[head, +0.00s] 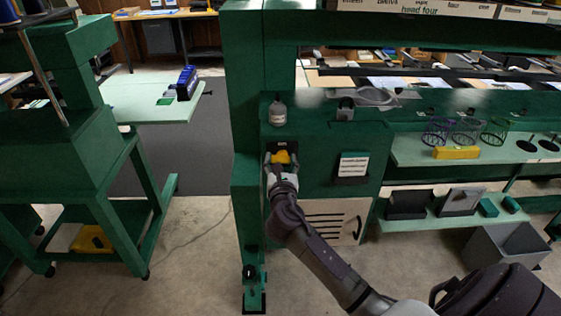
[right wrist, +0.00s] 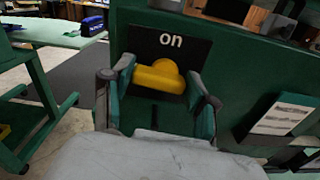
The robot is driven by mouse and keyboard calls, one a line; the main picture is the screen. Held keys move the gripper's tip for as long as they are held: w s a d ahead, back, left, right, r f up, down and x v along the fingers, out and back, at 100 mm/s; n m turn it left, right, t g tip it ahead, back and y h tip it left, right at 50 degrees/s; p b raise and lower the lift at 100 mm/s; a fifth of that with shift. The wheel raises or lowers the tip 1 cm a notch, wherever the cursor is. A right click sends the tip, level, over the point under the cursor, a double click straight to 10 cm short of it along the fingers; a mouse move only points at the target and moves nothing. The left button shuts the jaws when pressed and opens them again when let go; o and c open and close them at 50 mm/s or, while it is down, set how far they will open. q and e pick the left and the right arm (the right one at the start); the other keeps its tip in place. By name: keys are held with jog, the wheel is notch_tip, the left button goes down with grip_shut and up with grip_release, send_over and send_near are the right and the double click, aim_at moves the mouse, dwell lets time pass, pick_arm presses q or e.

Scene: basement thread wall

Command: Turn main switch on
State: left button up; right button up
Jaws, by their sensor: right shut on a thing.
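The main switch is a yellow knob (head: 281,157) on a dark plate on the front of the green machine cabinet (head: 312,136). In the right wrist view the knob (right wrist: 160,77) has a roughly level bar with a round hub. The word "on" stands on the plate (right wrist: 170,40) above it, and a short dark mark shows below it. My right gripper (head: 281,165) reaches the switch from below and in front. Its two fingers stand on either side of the bar, shut on it. My left gripper is not in view.
A white-labelled holder (head: 352,168) is right of the switch. A vented panel (head: 330,220) lies below. Shelves with wire baskets (head: 467,131) are at right, a green stand (head: 85,180) at left.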

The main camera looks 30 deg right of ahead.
jog(key=m, duration=0.8)
jog(key=shift+s+d+b, duration=0.1)
jog(key=shift+d+b, duration=0.1)
jog(key=shift+b, duration=0.2)
jog(key=m+b, duration=0.1)
jog(key=m, duration=0.3)
jog(key=shift+d, duration=0.1)
jog(key=m+b, duration=0.1)
jog(key=m, duration=0.3)
jog(key=shift+s+d, duration=0.1)
jog(key=shift+s, duration=0.05)
jog(key=shift+m, duration=0.5)
jog(key=o, duration=1.2)
jog(key=shift+c, duration=0.2)
